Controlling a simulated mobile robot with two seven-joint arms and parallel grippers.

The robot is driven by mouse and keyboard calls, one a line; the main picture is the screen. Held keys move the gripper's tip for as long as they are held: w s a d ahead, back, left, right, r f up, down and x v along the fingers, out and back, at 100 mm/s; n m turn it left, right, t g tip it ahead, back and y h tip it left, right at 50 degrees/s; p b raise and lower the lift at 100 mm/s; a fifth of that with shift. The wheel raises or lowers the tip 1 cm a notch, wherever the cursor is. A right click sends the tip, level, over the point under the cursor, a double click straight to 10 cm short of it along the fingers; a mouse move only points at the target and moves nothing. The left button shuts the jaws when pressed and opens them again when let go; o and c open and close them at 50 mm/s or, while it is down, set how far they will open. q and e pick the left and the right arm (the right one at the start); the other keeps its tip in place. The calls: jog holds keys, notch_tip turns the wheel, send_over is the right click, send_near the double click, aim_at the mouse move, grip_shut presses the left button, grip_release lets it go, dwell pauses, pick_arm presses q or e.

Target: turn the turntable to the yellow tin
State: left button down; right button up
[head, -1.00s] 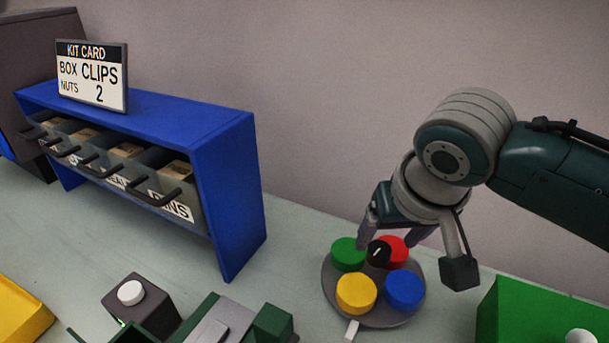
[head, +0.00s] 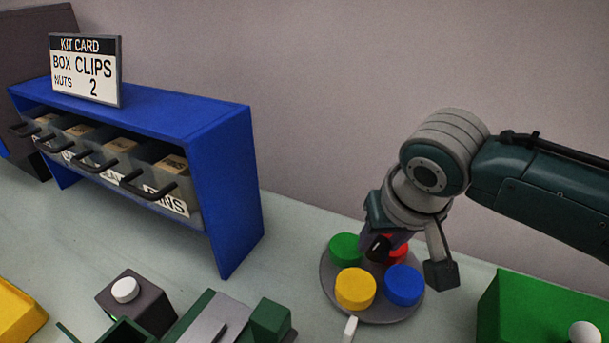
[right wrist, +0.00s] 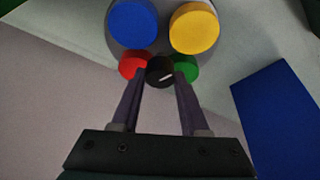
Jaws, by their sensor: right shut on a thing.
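The grey turntable (head: 376,316) stands on the table right of centre in the head view. It bears a green tin (head: 345,249), a yellow tin (head: 355,288), a blue tin (head: 404,285) and a red tin (head: 397,250). The yellow tin is at its front left, beside a small white marker (head: 350,328) at the front edge. My right gripper (right wrist: 160,74) is shut on the black centre knob (right wrist: 160,72), which has a white line and shows between the fingertips in the right wrist view. My left gripper is not in view.
A blue rack (head: 225,190) with several labelled drawers stands at the left, with a kit card (head: 86,70) on top. A green box (head: 540,305) with a white knob is close to the turntable's right. A dark box with a white button (head: 125,290) is at the front left.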

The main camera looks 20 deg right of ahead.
grip_shut()
dwell(0.8)
